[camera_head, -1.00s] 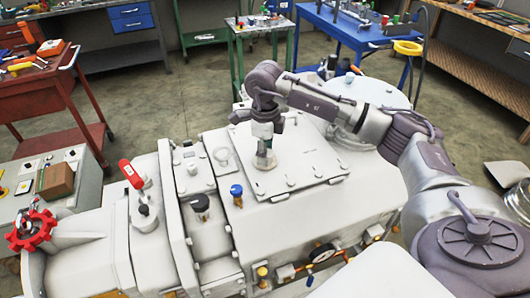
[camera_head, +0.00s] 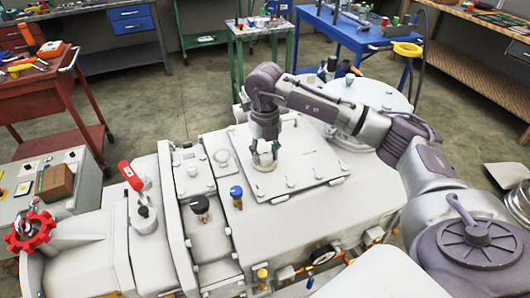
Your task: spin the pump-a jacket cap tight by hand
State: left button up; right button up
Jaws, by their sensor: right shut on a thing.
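My right gripper (camera_head: 264,150) points down over the flat cover plate (camera_head: 318,162) on top of the white pump housing (camera_head: 300,215). It is shut on a small pale cap (camera_head: 264,163) at the left part of that plate. The fingers hide part of the cap, so I cannot tell its thread or how far it is seated. I cannot read a pump label. My left gripper is not in view.
A blue-topped fitting (camera_head: 236,192), a black-knobbed fitting (camera_head: 200,204) and a red-handled valve (camera_head: 131,176) stand left of the gripper. A red handwheel (camera_head: 31,231) is at the far left. A red cart (camera_head: 45,95) stands behind; open floor lies beyond the pump.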

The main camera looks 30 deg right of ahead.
aim_at(265, 154)
jog(key=shift+w+d+r+m, duration=0.1)
jog(key=shift+m, duration=0.7)
jog(key=shift+w+r+m, duration=0.1)
jog(key=shift+m, duration=0.7)
jog(key=o, duration=1)
jog(key=shift+c, duration=0.2)
jog(key=shift+o, duration=1)
jog(key=shift+s, duration=0.1)
jog(key=shift+f, duration=0.1)
notch_tip(265, 154, up, 12)
jog(key=shift+s, duration=0.1)
